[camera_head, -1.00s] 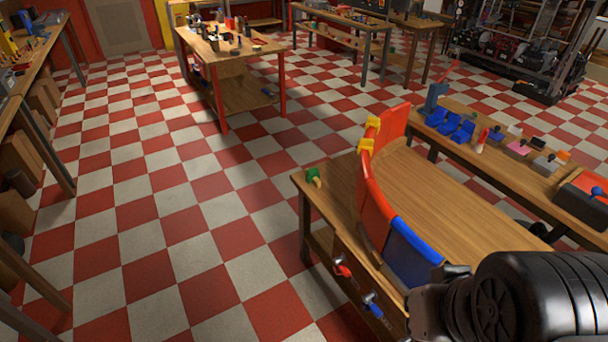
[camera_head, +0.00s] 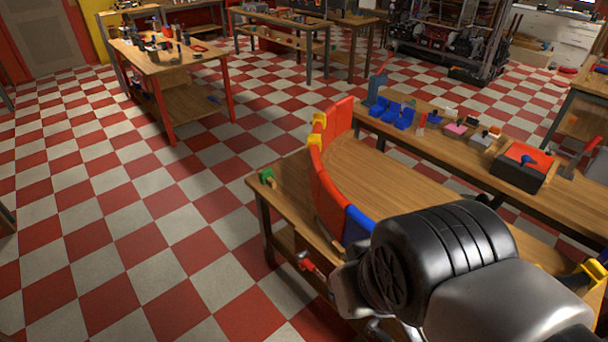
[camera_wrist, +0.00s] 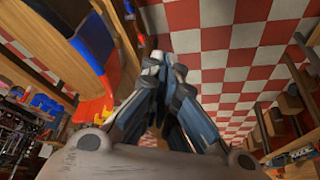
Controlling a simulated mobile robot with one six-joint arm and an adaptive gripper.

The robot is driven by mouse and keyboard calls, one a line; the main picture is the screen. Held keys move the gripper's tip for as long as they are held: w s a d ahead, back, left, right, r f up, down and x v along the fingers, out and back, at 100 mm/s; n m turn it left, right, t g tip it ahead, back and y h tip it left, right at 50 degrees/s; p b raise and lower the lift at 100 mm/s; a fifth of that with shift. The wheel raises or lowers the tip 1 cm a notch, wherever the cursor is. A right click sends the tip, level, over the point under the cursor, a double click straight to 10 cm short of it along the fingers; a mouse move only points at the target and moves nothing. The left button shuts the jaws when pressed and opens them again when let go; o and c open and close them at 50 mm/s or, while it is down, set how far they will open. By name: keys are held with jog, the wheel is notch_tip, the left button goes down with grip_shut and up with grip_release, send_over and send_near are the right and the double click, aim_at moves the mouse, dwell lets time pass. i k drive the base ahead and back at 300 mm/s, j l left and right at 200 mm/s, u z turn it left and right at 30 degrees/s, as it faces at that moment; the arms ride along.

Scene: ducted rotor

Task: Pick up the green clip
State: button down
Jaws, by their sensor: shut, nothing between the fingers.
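A small green clip (camera_head: 267,176) lies on the near wooden table, at its far left corner, in the head view. It is small there, and I cannot pick it out in the wrist view. My gripper (camera_wrist: 165,62) shows in the wrist view with its fingers together and nothing held between them. In the head view my arm covers the near right part of the table, and the fingertips are hard to make out. The gripper is apart from the clip.
A curved red and blue wall (camera_head: 326,190) with yellow clips (camera_head: 315,142) stands on the table (camera_head: 385,170), right of the green clip. A long bench (camera_head: 450,150) with blue parts stands behind. The checkered floor on the left is clear.

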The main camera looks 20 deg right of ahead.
aim_at(264, 174)
jog(key=i+j+z, duration=0.25)
jog(key=i+j, duration=0.8)
jog(key=i, duration=0.2)
jog(key=i+j+z, duration=0.25)
jog(key=i+j, duration=0.9)
jog(key=j, duration=0.15)
